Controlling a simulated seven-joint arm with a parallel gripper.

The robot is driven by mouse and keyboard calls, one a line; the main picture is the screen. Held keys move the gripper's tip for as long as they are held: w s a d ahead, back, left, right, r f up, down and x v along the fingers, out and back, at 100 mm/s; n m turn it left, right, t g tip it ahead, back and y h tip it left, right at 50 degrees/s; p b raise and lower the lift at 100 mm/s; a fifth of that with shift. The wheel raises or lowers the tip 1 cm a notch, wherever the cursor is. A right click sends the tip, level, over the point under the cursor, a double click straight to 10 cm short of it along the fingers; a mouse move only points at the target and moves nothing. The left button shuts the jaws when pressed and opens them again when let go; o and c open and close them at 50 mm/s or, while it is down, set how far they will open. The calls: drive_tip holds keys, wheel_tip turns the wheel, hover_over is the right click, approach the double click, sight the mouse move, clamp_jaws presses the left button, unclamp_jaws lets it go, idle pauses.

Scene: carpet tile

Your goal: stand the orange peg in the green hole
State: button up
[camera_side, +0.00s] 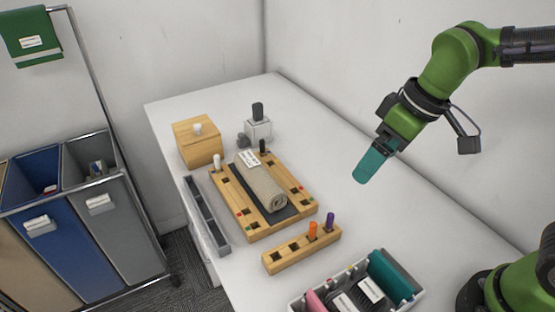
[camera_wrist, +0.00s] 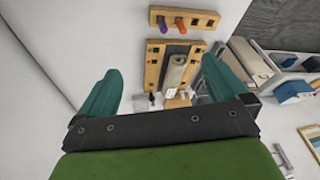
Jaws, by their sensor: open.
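The orange peg (camera_side: 312,231) stands upright in a small wooden rack (camera_side: 283,258), beside a purple peg (camera_side: 329,220). In the wrist view the orange peg (camera_wrist: 180,22) is near the top. A wooden board (camera_side: 257,231) with square holes lies behind the rack. Small red and green marks sit by some of its holes; which hole is green is too small to tell surely. My gripper (camera_side: 364,174) is open and empty, high above the table to the right of the board. Its two teal fingers (camera_wrist: 161,68) are spread apart in the wrist view.
A rolled beige cloth (camera_side: 261,182) lies on the board's dark middle. White (camera_side: 217,162) and black (camera_side: 262,147) pegs stand at its far end. A wooden box (camera_side: 197,145), grey trough (camera_side: 206,217) and filled bin (camera_side: 405,297) stand around it. The table's right side is clear.

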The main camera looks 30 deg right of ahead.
drive_tip(key=s+d+m+t, duration=0.1)
drive_tip(key=d+m, duration=0.1)
drive_tip(key=s+d+r+m+t, duration=0.1)
drive_tip(key=s+d+m, duration=0.1)
drive_tip(key=d+m, duration=0.1)
drive_tip(key=s+d+m+t, duration=0.1)
drive_tip(key=s+d+m, duration=0.1)
drive_tip(key=d, duration=0.1)
drive_tip(key=shift+s+d+r+t, duration=0.15)
drive_tip(key=shift+s+r+t, duration=0.05)
drive_tip(key=shift+r+t, duration=0.2)
drive_tip(key=shift+c, duration=0.5)
drive_tip(key=shift+d+r+t, duration=0.2)
drive_tip(key=shift+r+t, duration=0.05)
drive_tip(key=shift+t, duration=0.05)
drive_tip(key=shift+c, duration=1.2)
drive_tip(key=c, duration=1)
